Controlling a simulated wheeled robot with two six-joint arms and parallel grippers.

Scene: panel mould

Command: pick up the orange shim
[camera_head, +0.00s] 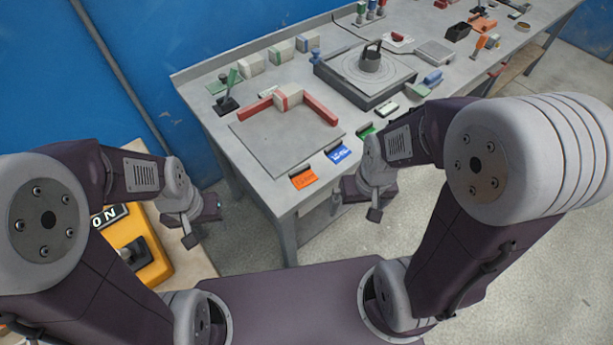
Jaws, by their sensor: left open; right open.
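A flat orange piece with dark lettering, which looks like the orange shim (303,178), lies at the near edge of the grey workbench (222,128). A similar blue piece (338,154) and a green piece (366,132) lie along the same edge to its right. My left gripper (201,224) is open and empty, left of the bench's near corner and apart from the orange piece. My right gripper (357,204) is open and empty, in front of the bench edge, to the right of and lower in the picture than the orange piece.
A grey plate (262,152) with red bars (320,109) lies behind the coloured pieces. A round mould on a dark block (372,75) stands farther back. Several small parts crowd the far bench. A yellow control box (140,247) is at lower left.

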